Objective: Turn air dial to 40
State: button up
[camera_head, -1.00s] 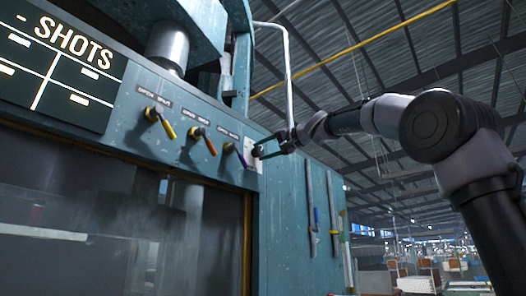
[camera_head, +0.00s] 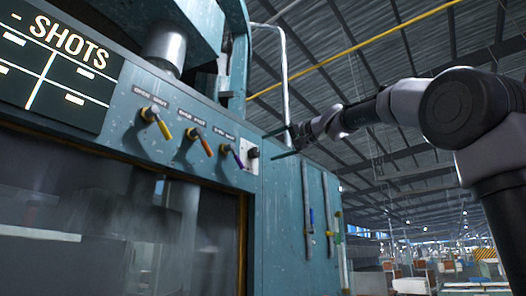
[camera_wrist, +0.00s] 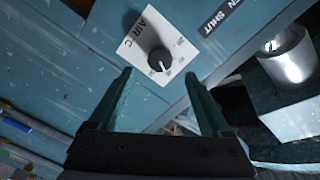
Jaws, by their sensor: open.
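The air dial (camera_wrist: 160,58) is a black round knob on a white plate (camera_wrist: 145,28) marked "AIR C", fixed to the teal machine panel. A white pointer mark shows on its lower edge in the wrist view; the scale numbers are too small to read. In the head view the dial (camera_head: 252,153) sits at the right end of the row of controls. My gripper (camera_wrist: 165,78) is open and empty, its two teal fingers apart below the dial in the wrist view. In the head view my gripper (camera_head: 278,143) is right of the dial, apart from it.
Yellow, orange and purple levers (camera_head: 200,140) stick out left of the dial. A metal cylinder (camera_wrist: 286,55) shows at right in the wrist view. Open room lies right of the machine.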

jog(key=shift+v, duration=2.25)
jog(key=s+d+f+m+g+h, duration=0.1)
jog(key=s+d+f+h, duration=0.3)
jog(key=f, duration=1.2)
jog(key=s+d+f+m+g+h, duration=0.1)
jog(key=s+d+f+h, duration=0.3)
jog(key=s+d+f, duration=0.4)
jog(key=s+d+f+m+g+h, duration=0.1)
jog(key=s+d+f, duration=0.5)
jog(key=f, duration=1.7)
jog(key=s+g+h, duration=0.1)
jog(key=s+h, duration=0.1)
jog(key=shift+d+f+h, duration=0.2)
jog(key=shift+f+h, duration=0.15)
jog(key=shift+h, duration=0.05)
jog(key=shift+s, duration=0.1)
